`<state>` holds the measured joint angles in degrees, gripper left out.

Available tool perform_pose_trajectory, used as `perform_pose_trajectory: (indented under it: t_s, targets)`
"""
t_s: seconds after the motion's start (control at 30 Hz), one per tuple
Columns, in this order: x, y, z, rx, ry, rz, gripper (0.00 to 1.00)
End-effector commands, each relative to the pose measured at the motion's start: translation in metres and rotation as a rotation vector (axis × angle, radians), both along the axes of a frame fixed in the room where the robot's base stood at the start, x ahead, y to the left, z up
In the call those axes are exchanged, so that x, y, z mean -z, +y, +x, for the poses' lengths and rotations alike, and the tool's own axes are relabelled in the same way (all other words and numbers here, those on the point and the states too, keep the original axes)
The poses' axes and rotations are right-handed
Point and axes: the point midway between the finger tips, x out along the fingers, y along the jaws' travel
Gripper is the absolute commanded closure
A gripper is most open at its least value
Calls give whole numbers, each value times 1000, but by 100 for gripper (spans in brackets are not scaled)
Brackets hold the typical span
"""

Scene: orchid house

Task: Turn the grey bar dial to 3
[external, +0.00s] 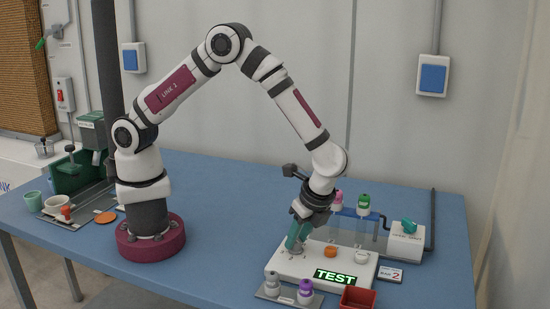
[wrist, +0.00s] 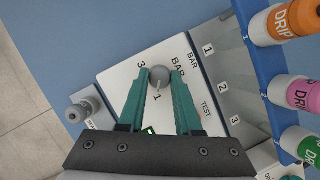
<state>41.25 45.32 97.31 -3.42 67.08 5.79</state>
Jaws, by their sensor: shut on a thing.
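The grey bar dial (wrist: 159,76) sits on a white panel (wrist: 122,70) marked "BAR", with a 3 at its upper left and a 1 just below it. A pale pointer mark on the dial appears to face the 1; no 2 is visible beside the dial, and the left finger covers part of that side. My gripper (wrist: 159,80) has its two teal fingers shut on the dial, one on each side. In the external view, my gripper (external: 296,246) reaches down to the panel's left end and hides most of the dial.
The panel also holds an orange knob (external: 330,252), a white knob (external: 361,257) and a lit TEST display (external: 335,277).

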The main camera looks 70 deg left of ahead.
Motion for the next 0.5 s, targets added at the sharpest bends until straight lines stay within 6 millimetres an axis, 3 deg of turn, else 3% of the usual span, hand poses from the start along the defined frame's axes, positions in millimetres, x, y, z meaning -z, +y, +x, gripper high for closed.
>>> perform_pose_trajectory:
  t_s: [0.5]
  targets:
    - [0,0,-3,479,-1,0,100]
